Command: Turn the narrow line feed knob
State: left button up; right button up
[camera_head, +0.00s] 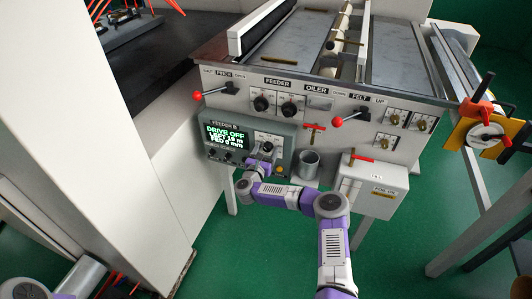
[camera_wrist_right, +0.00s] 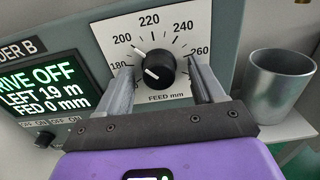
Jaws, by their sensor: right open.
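The black feed knob (camera_wrist_right: 159,68) has a white pointer mark and sits on a white dial plate (camera_wrist_right: 150,30) labelled "FEED mm", with numbers from about 180 to 260. The mark points up and left. My right gripper (camera_wrist_right: 160,76) is open, with one grey finger on each side of the knob; I cannot tell whether either finger touches it. In the head view my right gripper (camera_head: 264,157) is at the FEEDER B panel (camera_head: 284,138) and partly hides its knobs. The panel's screen (camera_head: 230,134) reads "DRIVE OFF". My left gripper is not in view.
A grey metal cup (camera_head: 309,164) stands right of the panel and shows close by in the wrist view (camera_wrist_right: 277,88). Red-knobbed levers (camera_head: 337,121) and FEEDER knobs (camera_head: 262,103) are above. A white box (camera_head: 375,186) is further right.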

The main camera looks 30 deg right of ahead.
jog(key=c, duration=1.1)
jog(key=shift+o, duration=0.2)
jog(key=shift+n, duration=0.4)
jog(key=n+p, duration=0.1)
jog(key=n, duration=0.3)
jog(key=shift+r+n, duration=0.1)
jog(key=shift+n, duration=0.2)
jog(key=n+p, duration=0.1)
jog(key=n, duration=0.2)
jog(key=shift+n, duration=1.7)
